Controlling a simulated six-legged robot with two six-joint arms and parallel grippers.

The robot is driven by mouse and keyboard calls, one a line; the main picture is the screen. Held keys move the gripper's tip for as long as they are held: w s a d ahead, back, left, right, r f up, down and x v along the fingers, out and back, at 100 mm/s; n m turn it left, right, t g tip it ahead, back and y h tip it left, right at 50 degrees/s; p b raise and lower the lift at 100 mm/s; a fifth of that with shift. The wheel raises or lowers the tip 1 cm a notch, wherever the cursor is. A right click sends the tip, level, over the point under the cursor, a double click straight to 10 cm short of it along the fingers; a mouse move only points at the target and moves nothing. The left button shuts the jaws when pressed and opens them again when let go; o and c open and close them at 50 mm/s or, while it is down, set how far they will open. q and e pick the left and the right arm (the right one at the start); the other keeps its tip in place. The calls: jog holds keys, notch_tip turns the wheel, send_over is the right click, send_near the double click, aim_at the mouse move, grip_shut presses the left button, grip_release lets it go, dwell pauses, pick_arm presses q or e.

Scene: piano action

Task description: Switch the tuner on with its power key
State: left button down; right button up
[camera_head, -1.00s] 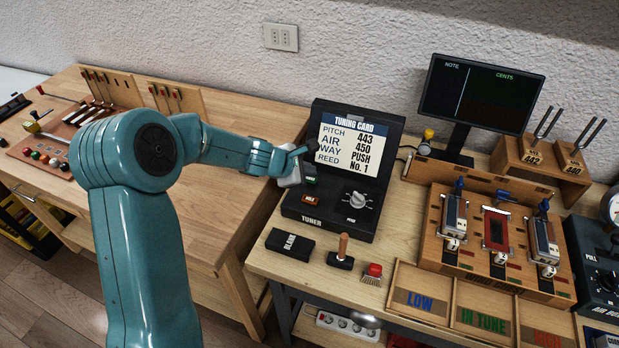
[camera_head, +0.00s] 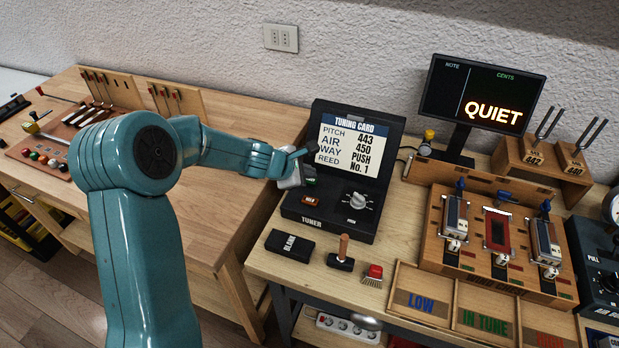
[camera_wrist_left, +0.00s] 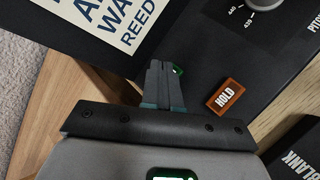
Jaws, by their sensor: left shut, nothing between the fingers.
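The tuner (camera_head: 327,220) is a black box with a card on its raised back and a dial on its deck. Its green power key (camera_wrist_left: 178,70) shows only partly in the left wrist view, right at the fingertips. My left gripper (camera_wrist_left: 163,68) is shut and empty, with its fingers pointing at the tuner deck by that key. Whether the fingertips press the key is hidden. In the head view the gripper (camera_head: 304,182) covers part of the key. The tuner's screen (camera_head: 482,95) shows QUIET in glowing letters. My right gripper is out of view.
An orange HOLD key (camera_head: 310,201) lies close to my fingers, and a dial (camera_head: 357,201) stands to the right.

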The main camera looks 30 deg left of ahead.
aim_at(308, 181)
pick_arm(q)
jog(key=shift+r, duration=0.25)
notch_tip(308, 181, up, 6)
jog(key=p, duration=0.5)
jog(key=shift+p, duration=0.4)
jog(key=shift+s, duration=0.1)
